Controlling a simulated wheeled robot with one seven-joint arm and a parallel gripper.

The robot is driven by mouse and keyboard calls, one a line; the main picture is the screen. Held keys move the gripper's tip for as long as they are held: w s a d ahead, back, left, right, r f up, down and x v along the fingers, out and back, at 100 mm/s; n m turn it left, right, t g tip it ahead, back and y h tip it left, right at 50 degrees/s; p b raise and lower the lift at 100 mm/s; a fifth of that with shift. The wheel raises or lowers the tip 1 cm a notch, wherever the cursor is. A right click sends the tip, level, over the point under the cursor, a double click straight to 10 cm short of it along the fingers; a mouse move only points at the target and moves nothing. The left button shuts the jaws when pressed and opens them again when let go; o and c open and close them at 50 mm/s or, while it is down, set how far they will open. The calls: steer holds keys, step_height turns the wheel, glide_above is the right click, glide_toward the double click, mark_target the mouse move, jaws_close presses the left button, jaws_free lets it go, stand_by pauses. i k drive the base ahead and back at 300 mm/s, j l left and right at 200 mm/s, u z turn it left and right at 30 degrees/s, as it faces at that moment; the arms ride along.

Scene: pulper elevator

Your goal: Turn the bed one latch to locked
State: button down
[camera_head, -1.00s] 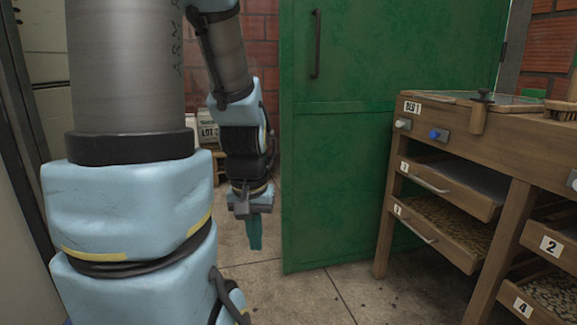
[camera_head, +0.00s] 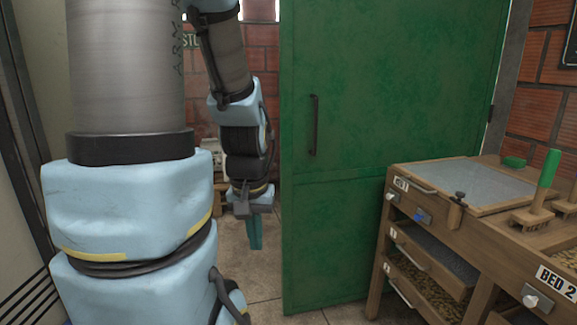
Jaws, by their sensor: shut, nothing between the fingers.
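The bed one unit is at the right, with a small label (camera_head: 401,184) on its front rail. A wooden piece (camera_head: 455,216) with a dark knob stands upright at the front edge of the bed's grey top panel (camera_head: 470,186); it looks like the latch. Its upper end reaches the panel edge. A white knob (camera_head: 391,197) and a blue switch (camera_head: 422,215) sit on the rail to its left. My gripper (camera_head: 255,240) hangs pointing down, left of the green door, well away from the bed. Its teal fingers are shut and empty.
A tall green door (camera_head: 390,100) with a dark handle (camera_head: 314,125) stands between my gripper and the bed. Pull-out trays (camera_head: 425,250) are below the bed top. A green-handled brush (camera_head: 540,190) stands on the bench near the bed two label (camera_head: 556,283). Floor shows below my gripper.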

mark_target(460, 195)
steer(key=i+l, duration=0.25)
steer(key=i, duration=0.15)
steer(key=i+l, duration=0.2)
steer(key=i, duration=0.15)
